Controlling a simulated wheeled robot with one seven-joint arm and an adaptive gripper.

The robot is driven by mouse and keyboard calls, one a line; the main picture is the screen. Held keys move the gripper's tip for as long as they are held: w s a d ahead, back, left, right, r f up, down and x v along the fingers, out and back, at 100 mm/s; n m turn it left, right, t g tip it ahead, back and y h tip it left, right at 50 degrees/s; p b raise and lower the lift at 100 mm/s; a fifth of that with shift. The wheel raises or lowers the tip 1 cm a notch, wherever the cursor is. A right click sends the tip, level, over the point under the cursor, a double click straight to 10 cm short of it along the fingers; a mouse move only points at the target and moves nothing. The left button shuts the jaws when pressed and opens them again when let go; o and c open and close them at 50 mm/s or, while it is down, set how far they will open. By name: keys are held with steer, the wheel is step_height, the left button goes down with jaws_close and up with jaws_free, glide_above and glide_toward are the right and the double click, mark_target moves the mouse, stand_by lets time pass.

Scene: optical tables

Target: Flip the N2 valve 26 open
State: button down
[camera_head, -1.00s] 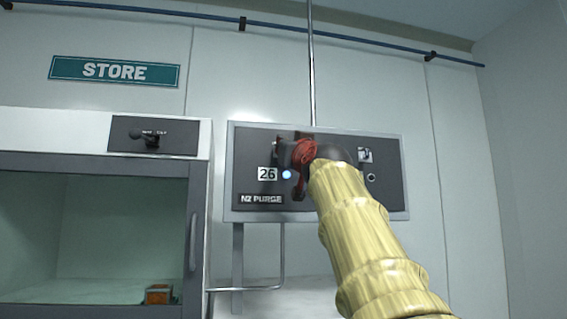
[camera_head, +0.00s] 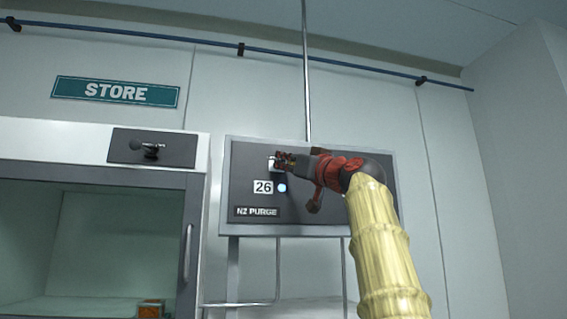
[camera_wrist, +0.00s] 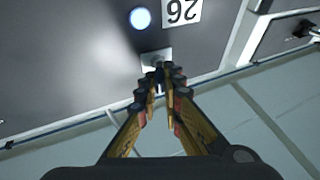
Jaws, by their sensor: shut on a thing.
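The dark N2 purge panel (camera_head: 255,224) hangs on the wall, with a "26" label (camera_head: 263,187) and a lit blue-white lamp (camera_head: 282,188) beside it. Just above them is the pale metal base of valve 26 (camera_head: 273,164). My gripper (camera_head: 280,162) reaches in from the right and is shut on the valve's handle, which the fingers mostly hide. In the wrist view, my fingertips (camera_wrist: 160,76) meet at the valve base (camera_wrist: 155,57), near the upside-down "26" label (camera_wrist: 182,11) and the lamp (camera_wrist: 140,18). The handle's exact angle cannot be told.
A blue pipe (camera_head: 330,66) runs high along the wall. Thin metal tubes (camera_head: 306,85) run above and below the panel. My arm covers the panel's right side.

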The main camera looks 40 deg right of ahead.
steer(key=shift+d+f+n+y+p, duration=0.1)
steer(key=shift+d+n+y+p, duration=0.2)
steer(key=shift+y, duration=0.35)
steer(key=shift+d+n+y+p, duration=0.1)
steer(key=shift+n+y, duration=0.25)
steer(key=shift+y, duration=0.25)
steer(key=shift+d+f+n+y+p, duration=0.1)
steer(key=shift+n+y+p, duration=0.2)
steer(key=shift+y, duration=0.35)
steer(key=c, duration=2.2)
jaws_free()
steer(key=shift+r, duration=0.1)
steer(key=shift+a+r, duration=0.1)
steer(key=shift+a, duration=0.05)
steer(key=shift+s, duration=0.2)
steer(key=shift+d+f+v, duration=0.1)
steer(key=shift+f+v, duration=0.05)
steer(key=shift+v, duration=2.8)
steer(key=shift+d+f+v, duration=0.1)
steer(key=shift+f+v, duration=0.1)
steer(key=shift+v, duration=2.75)
steer(key=shift+w, duration=0.15)
